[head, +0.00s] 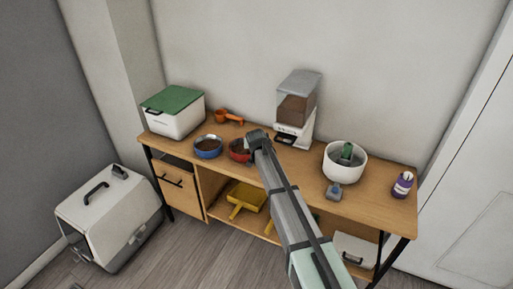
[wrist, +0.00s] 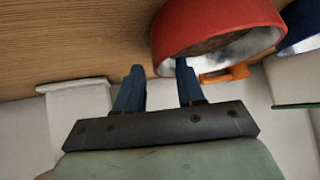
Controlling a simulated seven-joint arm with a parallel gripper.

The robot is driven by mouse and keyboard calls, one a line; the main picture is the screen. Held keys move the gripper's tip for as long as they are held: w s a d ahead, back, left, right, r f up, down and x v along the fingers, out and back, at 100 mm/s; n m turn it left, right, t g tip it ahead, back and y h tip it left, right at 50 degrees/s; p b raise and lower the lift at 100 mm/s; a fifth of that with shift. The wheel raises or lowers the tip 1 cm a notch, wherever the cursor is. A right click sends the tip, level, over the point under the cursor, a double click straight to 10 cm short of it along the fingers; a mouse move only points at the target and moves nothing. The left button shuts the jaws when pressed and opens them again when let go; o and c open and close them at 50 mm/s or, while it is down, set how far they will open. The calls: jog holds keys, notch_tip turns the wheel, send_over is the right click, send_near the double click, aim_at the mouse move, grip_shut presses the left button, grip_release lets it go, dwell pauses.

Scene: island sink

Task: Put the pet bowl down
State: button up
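Two pet bowls are in the head view. The red bowl (head: 238,151) appears to sit on the wooden desk top, with brown contents, partly hidden by my arm. It is large in the wrist view (wrist: 215,25). The blue bowl (head: 208,148) stands just left of it, also with brown contents; its edge shows in the wrist view (wrist: 303,28). My gripper (wrist: 159,75) is at the red bowl's side. Its fingers are apart with a visible gap. The right finger overlaps the bowl's rim and the left finger is outside it. Contact is unclear.
A green-lidded white bin (head: 172,112) and orange scoop (head: 228,116) are behind the bowls. A food dispenser (head: 297,108), white pot (head: 345,161) and purple bottle (head: 402,185) stand to the right. A pet carrier (head: 108,215) is on the floor at left.

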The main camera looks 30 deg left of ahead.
jog(key=v, duration=1)
